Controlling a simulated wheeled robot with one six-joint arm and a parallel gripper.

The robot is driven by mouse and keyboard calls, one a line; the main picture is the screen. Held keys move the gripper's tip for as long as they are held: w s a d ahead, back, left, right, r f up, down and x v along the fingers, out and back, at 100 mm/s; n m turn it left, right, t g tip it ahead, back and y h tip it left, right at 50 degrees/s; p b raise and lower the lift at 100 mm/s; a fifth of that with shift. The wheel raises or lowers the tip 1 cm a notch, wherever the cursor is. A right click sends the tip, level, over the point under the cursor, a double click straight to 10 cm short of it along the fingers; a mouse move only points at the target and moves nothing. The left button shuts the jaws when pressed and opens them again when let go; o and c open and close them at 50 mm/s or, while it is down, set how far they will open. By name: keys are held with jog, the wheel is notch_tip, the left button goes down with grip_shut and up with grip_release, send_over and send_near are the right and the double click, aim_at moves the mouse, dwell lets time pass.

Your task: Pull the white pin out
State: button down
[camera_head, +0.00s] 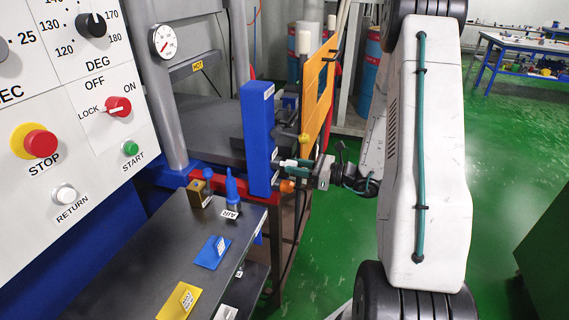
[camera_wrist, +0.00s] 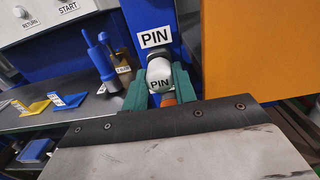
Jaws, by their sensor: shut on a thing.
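The white pin (camera_wrist: 159,70) has a rounded head marked PIN. It shows in the wrist view in front of a blue post (camera_wrist: 150,17), just below the post's own PIN label (camera_wrist: 155,37). My gripper (camera_wrist: 160,79) is shut on the pin, with one green finger on each side of its head. In the head view the white pin (camera_head: 287,163) shows at the right side of the blue post (camera_head: 257,140), with my gripper (camera_head: 299,164) on it from the right. The pin's shaft is hidden, so I cannot tell how deep it sits.
An orange panel (camera_head: 318,90) stands close behind my gripper. An orange knob (camera_head: 287,186) is just below the pin. A dark shelf (camera_head: 215,262) holds a blue AIR piece (camera_head: 231,187), a blue tag (camera_head: 212,252) and a yellow tag (camera_head: 180,301). Green floor is free at the right.

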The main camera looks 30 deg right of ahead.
jog(key=shift+v, duration=2.25)
jog(key=shift+v, duration=2.05)
